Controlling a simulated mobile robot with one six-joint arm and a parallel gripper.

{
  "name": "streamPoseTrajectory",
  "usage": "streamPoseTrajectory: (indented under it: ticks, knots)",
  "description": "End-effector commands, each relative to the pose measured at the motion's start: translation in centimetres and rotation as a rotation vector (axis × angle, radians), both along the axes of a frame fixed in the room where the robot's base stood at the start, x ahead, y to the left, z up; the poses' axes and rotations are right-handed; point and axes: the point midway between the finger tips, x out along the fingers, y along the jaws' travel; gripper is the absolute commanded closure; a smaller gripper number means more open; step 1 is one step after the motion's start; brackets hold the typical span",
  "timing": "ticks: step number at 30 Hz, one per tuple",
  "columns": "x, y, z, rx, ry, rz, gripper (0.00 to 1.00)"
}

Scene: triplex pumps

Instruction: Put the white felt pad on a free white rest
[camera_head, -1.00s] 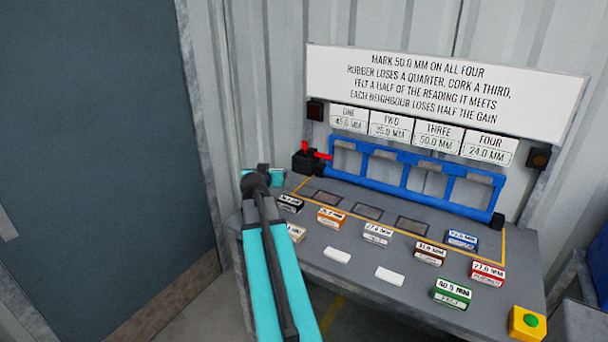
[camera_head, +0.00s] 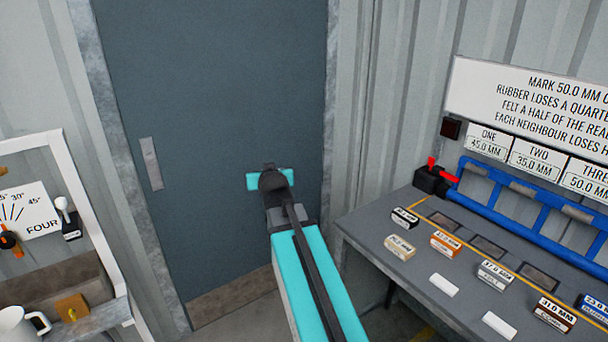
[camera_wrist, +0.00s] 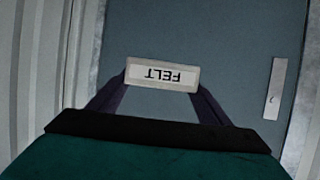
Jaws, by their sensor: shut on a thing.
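A pale pad labelled FELT (camera_wrist: 163,75) sits between the fingertips of my gripper (camera_wrist: 162,82) in the wrist view, its label upside down. My gripper is shut on it and holds it up in front of the blue-grey door. In the head view my gripper (camera_head: 270,180) points at the door, and my arm hides the pad. Two plain white rests lie on the bench's front part to the right: one white rest (camera_head: 444,285) and a nearer white rest (camera_head: 498,325). Both look empty.
The grey bench (camera_head: 375,228) holds several labelled blocks, dark recesses and a blue frame (camera_head: 520,200) with a red-handled lever (camera_head: 435,178). A sign (camera_head: 540,100) hangs above. The door (camera_head: 220,120) fills the middle. A shelf with a white mug (camera_head: 22,325) stands at left.

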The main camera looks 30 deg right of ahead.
Motion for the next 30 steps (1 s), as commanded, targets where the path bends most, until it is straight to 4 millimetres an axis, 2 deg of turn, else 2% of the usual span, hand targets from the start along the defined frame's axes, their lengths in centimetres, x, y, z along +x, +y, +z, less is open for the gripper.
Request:
streamPoseTrajectory:
  ticks: [1,9,12,15,18,21,30]
  knots:
    - [0.4,2.4,0.4,-0.001,-0.002,0.039,0.51]
    - [1.4,13.4,2.0,0.0,-0.001,0.227,0.51]
    - [1.4,16.8,2.6,-0.001,-0.002,0.285,0.51]
    - [1.3,19.3,2.9,-0.001,-0.002,0.328,0.51]
    - [1.2,20.8,3.1,-0.001,-0.001,0.354,0.51]
    - [1.2,21.5,3.2,-0.001,0.0,0.365,0.51]
    - [1.2,21.5,3.2,-0.001,0.0,0.366,0.51]
